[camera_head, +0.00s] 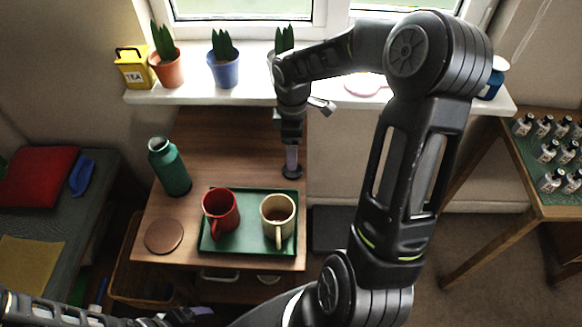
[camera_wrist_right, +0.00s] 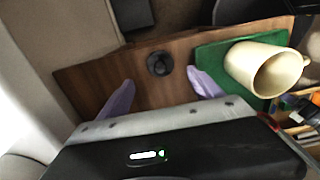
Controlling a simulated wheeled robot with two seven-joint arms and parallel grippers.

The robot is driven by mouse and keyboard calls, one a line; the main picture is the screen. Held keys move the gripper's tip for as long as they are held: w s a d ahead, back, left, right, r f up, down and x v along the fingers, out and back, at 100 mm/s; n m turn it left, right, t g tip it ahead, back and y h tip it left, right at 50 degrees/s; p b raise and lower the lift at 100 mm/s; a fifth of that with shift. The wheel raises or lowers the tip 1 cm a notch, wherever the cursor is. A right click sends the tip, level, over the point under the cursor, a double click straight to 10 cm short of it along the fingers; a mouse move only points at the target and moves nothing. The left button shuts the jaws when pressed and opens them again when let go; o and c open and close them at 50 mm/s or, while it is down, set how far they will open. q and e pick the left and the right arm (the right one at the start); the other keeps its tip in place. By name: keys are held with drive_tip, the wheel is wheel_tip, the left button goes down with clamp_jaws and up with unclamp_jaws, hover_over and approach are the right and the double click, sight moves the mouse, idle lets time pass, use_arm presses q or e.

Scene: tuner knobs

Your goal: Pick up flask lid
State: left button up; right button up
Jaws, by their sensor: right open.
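The flask lid, a small dark round cap (camera_head: 291,172), lies on the wooden table near its right edge, behind the green tray. It also shows in the right wrist view (camera_wrist_right: 159,63). My right gripper (camera_head: 291,157) points down over the lid. In the right wrist view its two purple fingers (camera_wrist_right: 160,77) are apart, and the lid appears in line with the gap between them. Contact cannot be told. A green flask (camera_head: 169,166) stands upright on the table's left side. My left gripper (camera_head: 196,313) is partly in view at the bottom edge.
The green tray (camera_head: 245,243) holds a red mug (camera_head: 221,211) and a cream mug (camera_head: 278,217), which also shows right of my right gripper's fingers (camera_wrist_right: 262,68). A brown coaster (camera_head: 164,236) lies front left. Potted plants stand on the windowsill (camera_head: 200,89) behind.

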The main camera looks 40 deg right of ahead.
drive_tip(key=shift+f, duration=1.05)
wheel_tip(320, 180, down, 5)
drive_tip(key=shift+f, duration=0.15)
drive_tip(key=c, duration=1.4)
wheel_tip(320, 180, up, 10)
drive_tip(key=shift+r, duration=0.1)
idle(0.6)
